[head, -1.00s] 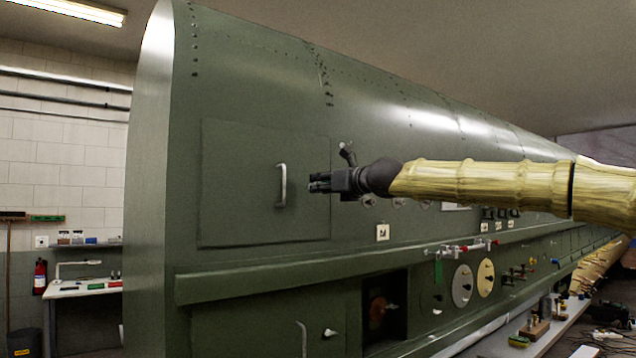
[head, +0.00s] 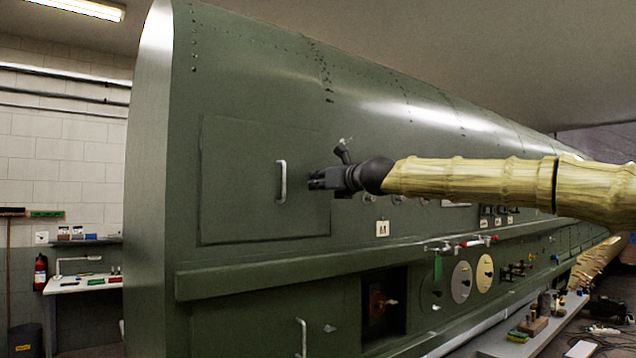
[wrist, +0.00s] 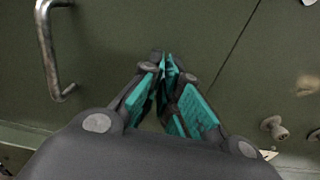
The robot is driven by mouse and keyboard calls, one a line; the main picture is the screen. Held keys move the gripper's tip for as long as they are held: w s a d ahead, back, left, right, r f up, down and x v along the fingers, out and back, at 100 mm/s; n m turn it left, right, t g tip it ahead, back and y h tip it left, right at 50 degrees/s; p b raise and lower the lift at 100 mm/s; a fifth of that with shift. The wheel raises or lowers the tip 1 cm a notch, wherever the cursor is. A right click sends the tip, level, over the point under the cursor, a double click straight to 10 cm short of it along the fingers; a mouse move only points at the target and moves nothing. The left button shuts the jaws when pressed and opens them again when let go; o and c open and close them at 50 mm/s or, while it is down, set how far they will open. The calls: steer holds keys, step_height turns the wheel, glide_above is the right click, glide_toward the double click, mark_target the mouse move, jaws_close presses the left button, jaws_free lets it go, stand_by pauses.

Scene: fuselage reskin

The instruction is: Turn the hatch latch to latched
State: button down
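The upper hatch (head: 240,150) is a flat square panel on the green fuselage side, flush and closed. Its bent metal handle (head: 281,183) stands left of my gripper (head: 316,180); it also shows in the wrist view (wrist: 45,50). My gripper lies over the right part of the hatch, apart from the handle. In the wrist view the teal-padded fingers (wrist: 165,66) converge with their tips close together, near the hatch's right seam. No latch shows on this hatch; the fingers cover the surface in front of them, and I cannot tell whether something is between them.
A lower hatch has a handle (head: 302,338) and a small latch (head: 330,328). A dark recess (head: 397,300) is beside it. A ledge (head: 250,276) runs below the upper hatch. Knobs (wrist: 272,127) stick out right of the seam.

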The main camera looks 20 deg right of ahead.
steer(key=shift+d+f+m, duration=0.1)
steer(key=shift+m, duration=0.2)
steer(key=shift+w+d+f+m+b, duration=0.1)
steer(key=shift+f+m+b, duration=0.05)
steer(key=shift+m+b, duration=3.55)
steer(key=shift+d+f+m+b, duration=0.15)
steer(key=shift+m+b, duration=2.25)
steer(key=shift+m, duration=2.5)
steer(key=c, duration=1.7)
jaws_free()
steer(key=shift+o, duration=0.2)
steer(key=shift+r, duration=0.1)
